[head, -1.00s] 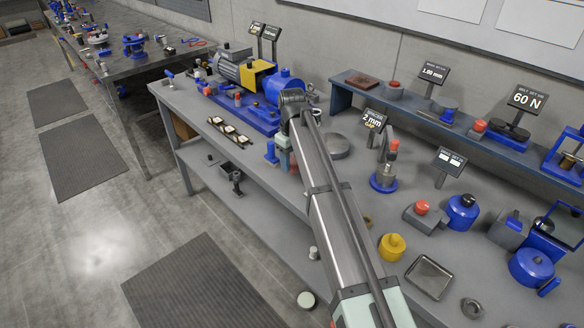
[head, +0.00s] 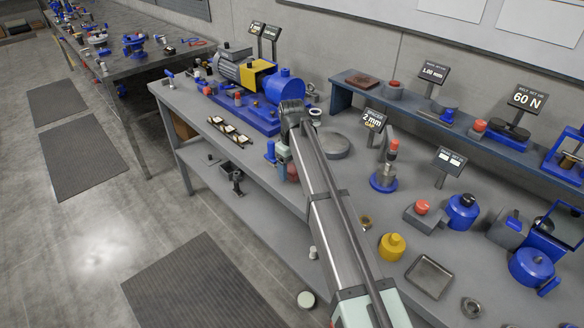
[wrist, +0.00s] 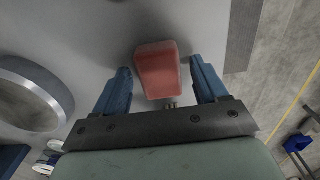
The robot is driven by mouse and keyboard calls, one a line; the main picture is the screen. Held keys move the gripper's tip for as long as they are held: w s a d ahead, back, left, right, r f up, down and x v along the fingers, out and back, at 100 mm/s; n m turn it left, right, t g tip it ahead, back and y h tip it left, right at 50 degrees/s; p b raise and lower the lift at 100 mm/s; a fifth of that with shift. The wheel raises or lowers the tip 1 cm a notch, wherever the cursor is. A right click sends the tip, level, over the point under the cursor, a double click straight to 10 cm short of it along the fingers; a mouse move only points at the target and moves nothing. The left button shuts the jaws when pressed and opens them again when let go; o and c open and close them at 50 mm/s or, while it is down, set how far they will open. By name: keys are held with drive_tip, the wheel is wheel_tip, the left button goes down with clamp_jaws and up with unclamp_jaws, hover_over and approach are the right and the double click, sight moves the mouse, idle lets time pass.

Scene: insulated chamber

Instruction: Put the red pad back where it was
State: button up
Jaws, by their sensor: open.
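A red block, which looks like the red pad (wrist: 157,70), lies between my gripper's blue fingers in the wrist view, with a visible gap on each side. My gripper (wrist: 161,88) is open around it and holds nothing. In the head view my gripper (head: 280,153) is low over the front part of the bench, left of the grey round plate. A bit of the red pad (head: 292,172) shows beside it there; my arm hides much of this spot. I cannot tell from the wrist view whether the fingers reach down beside the pad or stay above it.
The grey round plate (head: 335,146) lies right of my gripper. A blue motor-and-pump unit (head: 262,85) stands behind it. A strip of small parts (head: 230,133) lies to the left. A blue-based post (head: 384,178) stands farther right. The bench's front edge is close.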

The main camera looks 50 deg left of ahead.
sight(292, 169)
wheel_tip(292, 169, up, 12)
drive_tip(key=shift+r, duration=0.2)
idle(0.6)
idle(1.1)
